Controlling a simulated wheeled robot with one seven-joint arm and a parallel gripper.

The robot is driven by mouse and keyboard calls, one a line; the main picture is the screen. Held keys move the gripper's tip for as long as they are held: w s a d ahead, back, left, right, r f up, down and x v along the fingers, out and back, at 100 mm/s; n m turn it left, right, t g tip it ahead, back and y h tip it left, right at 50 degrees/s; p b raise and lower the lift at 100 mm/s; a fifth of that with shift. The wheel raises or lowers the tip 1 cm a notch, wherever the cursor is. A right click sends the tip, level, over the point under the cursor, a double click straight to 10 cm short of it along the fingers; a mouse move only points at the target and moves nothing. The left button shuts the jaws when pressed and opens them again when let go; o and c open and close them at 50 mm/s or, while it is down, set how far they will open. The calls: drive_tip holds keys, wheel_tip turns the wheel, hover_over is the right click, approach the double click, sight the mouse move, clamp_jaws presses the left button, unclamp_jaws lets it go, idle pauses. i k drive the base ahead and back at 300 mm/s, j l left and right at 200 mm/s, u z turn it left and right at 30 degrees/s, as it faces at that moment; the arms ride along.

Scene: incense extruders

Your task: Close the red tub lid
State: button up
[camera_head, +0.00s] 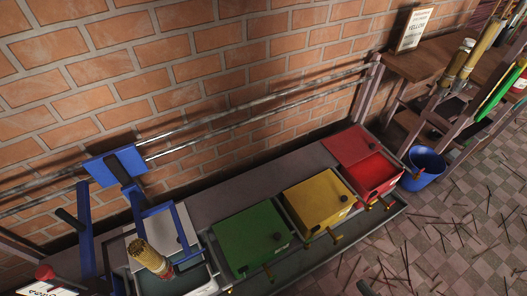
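The red tub (377,186) stands at the right end of a row of tubs on a low bench. Its red lid (347,146) is swung up and back toward the brick wall, with a small dark knob near its right side. The red inside of the tub shows in front of the lid. My gripper is not in view, so nothing of it shows near the tub or lid.
A closed yellow tub (316,198) and a closed green tub (248,238) stand left of the red one. A blue bucket (424,168) stands right of it. Metal rails (250,115) run along the wall behind. Thin sticks litter the floor at right.

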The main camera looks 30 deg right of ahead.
sight(351, 146)
drive_tip(key=z, duration=1.15)
